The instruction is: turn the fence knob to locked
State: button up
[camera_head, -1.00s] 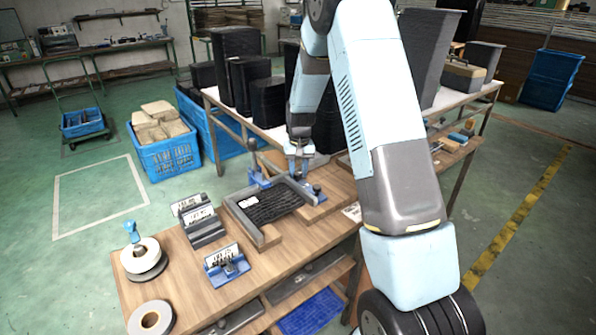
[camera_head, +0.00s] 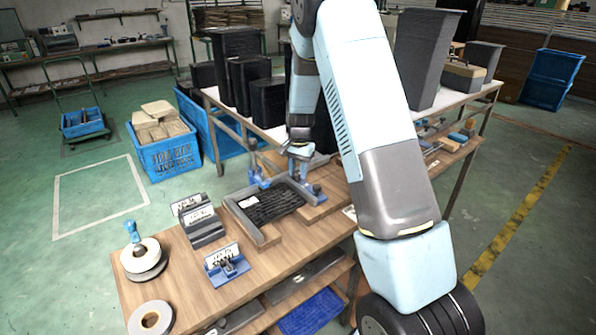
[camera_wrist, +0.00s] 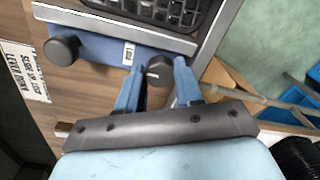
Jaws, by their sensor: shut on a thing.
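My gripper (camera_wrist: 157,84) has its two blue fingers on either side of a dark round knob (camera_wrist: 157,69) and is shut on it. The knob has a pale line on its face. It sits on the blue fence (camera_wrist: 93,45), beside a small white label (camera_wrist: 128,54). A second dark knob (camera_wrist: 62,50) stands on the fence's left part, apart from my fingers. In the head view my gripper (camera_head: 298,173) is at the far right corner of the grey tray frame (camera_head: 268,236); the held knob cannot be made out there.
A dark ribbed panel (camera_head: 275,205) lies in the frame. A printed card (camera_wrist: 22,72) lies on the wooden bench. Card holders (camera_head: 203,224), a blue fixture (camera_head: 228,262) and pale rings (camera_head: 151,318) occupy the bench's left part. Black bins (camera_head: 268,100) stand behind.

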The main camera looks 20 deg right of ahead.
aim_at(299, 173)
dwell(0.4)
jog(key=o, duration=1)
jog(key=shift+o, duration=0.2)
notch_tip(299, 173, up, 14)
jog(key=shift+d+f, duration=0.15)
jog(key=shift+s, duration=0.1)
